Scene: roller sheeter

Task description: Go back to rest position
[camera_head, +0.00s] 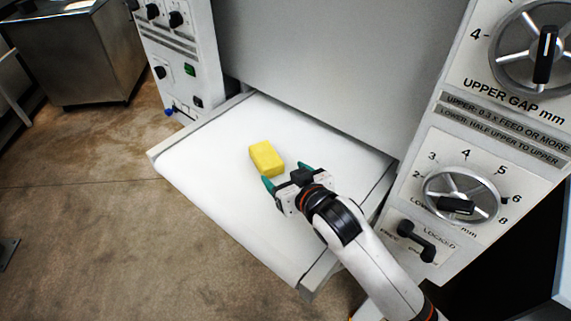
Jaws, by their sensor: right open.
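My right gripper (287,178) is over the white tray (215,190) of the roller sheeter, its arm coming in from the lower right. Its green fingertips are spread apart, open and empty. A yellow block (266,159) lies on the tray just beyond the fingertips. It appears to be outside the jaws; whether a finger touches it I cannot tell. My left gripper is not in view.
The sheeter's right panel (455,180) has UPPER GAP and LOWER dials and a black lever (417,240), close to my right arm. A left panel (180,55) carries black knobs. A metal cabinet (75,55) stands at upper left.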

